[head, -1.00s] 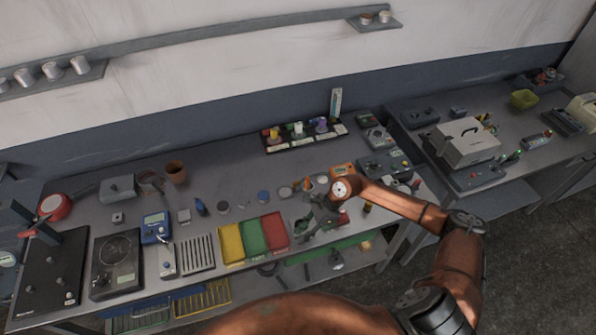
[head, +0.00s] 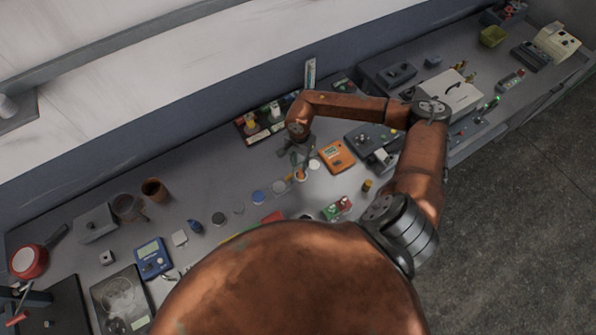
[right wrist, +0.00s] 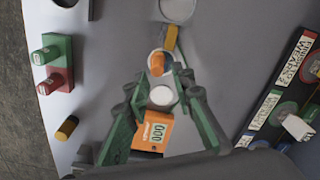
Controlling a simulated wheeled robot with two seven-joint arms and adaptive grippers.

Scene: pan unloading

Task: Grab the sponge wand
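My right gripper (head: 297,158) is over the bench near the small round lids, fingers pointing down. In the right wrist view the gripper (right wrist: 163,80) is open, with its two green-padded fingers apart. Just beyond the fingertips are a small orange cup-like piece (right wrist: 157,62) and a yellow block (right wrist: 170,38) beside it. The yellow block could be the sponge end of the wand, but I cannot tell for sure. A white disc (right wrist: 161,96) shows between the fingers, seemingly below them. Nothing is visibly held. My left gripper is not in view.
An orange meter (head: 337,156) lies right of the gripper. A green and red block (head: 337,207) and a yellow-orange cylinder (head: 367,185) are nearer the front. Several round lids, like the blue one (head: 258,198), lie to the left.

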